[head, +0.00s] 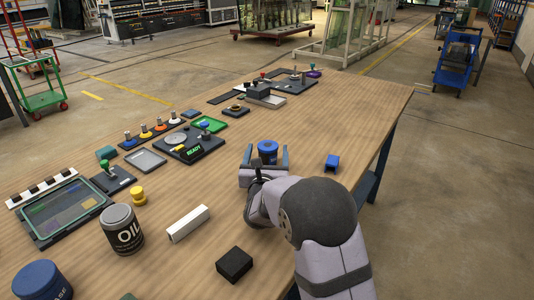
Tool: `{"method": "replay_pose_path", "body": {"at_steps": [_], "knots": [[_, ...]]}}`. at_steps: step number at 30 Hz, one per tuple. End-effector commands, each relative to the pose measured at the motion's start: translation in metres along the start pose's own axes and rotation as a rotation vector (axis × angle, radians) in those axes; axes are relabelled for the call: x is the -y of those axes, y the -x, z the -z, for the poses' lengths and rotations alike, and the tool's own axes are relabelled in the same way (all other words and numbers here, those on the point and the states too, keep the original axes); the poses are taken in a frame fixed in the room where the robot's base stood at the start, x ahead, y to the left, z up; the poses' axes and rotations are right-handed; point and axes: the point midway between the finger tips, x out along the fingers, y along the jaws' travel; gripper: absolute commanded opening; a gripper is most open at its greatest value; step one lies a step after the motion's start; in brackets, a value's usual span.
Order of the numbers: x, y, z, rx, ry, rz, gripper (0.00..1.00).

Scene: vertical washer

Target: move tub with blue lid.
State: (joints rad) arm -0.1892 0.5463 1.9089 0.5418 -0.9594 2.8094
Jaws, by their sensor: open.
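A tub with a blue lid (42,279) stands upright at the table's near left corner, cut off by the bottom edge of the head view. Its body is dark with pale lettering ending in "ASE". My gripper (266,157) is far to its right, over the right part of the table, with its fingers apart. A small blue round piece (267,147) shows between the fingertips; I cannot tell whether it is between them or just beyond, and its lower part is hidden. The gripper is well apart from the tub.
A tablet-like panel (66,209) lies behind the tub.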

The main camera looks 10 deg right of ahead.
Motion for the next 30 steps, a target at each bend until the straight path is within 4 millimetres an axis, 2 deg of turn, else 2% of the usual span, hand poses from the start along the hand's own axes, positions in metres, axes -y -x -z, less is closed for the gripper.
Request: {"method": "replay_pose_path", "body": {"at_steps": [16,22,30], "knots": [[0.0,-0.057,-0.001,-0.001,0.001,0.0,0.73],[0.0,-0.066,0.0,0.0,0.001,0.0,0.73],[0.0,-0.068,0.0,0.0,0.001,0.0,0.73]]}}
